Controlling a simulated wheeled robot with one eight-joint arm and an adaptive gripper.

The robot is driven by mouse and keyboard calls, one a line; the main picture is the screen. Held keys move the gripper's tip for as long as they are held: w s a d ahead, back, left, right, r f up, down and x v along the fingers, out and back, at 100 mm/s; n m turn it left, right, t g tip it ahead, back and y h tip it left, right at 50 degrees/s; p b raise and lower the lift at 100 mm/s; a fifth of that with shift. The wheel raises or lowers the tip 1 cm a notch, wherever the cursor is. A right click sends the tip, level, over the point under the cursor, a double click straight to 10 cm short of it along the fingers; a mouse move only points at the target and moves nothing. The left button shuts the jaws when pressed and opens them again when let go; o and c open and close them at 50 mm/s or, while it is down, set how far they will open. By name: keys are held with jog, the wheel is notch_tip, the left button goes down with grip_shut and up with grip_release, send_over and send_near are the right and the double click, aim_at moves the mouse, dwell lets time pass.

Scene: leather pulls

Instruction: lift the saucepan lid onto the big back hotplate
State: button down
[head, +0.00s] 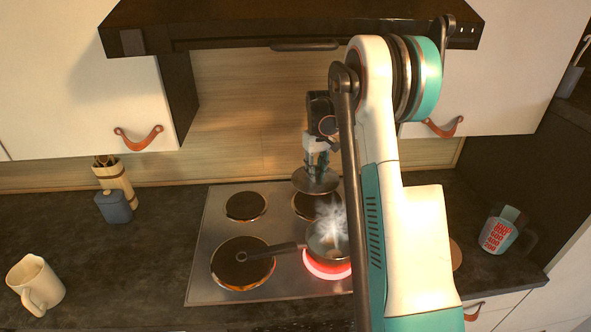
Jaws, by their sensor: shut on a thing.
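My gripper (317,160) points down and is shut on the saucepan lid (316,183), a round grey metal disc. The lid hangs at the rear edge of the back right hotplate (306,208) in the picture and seems raised; its exact height is hard to tell. That hotplate is dark, looks bigger than the back left hotplate (246,206), and is partly hidden by the lid and my arm. The saucepan (320,246) stands uncovered and steaming on the glowing front right hotplate (327,271). My arm hides its right side.
The saucepan's handle reaches left over the big front left hotplate (232,264). A range hood (220,28) overhangs the back. A cream jug (36,285), blue canister (114,208) and utensil holder (118,180) stand left; a measuring jug (498,230) stands right.

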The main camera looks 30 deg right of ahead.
jog(key=shift+w+d+f, duration=0.15)
jog(key=shift+d, duration=0.4)
jog(key=shift+w+d+f, duration=0.1)
jog(key=shift+d+f, duration=0.05)
jog(key=shift+d, duration=0.35)
jog(key=shift+f+b, duration=2.6)
jog(key=shift+f, duration=2.05)
jog(key=c, duration=1.2)
grip_release()
jog(key=shift+r+p, duration=1.7)
jog(key=shift+r, duration=1.85)
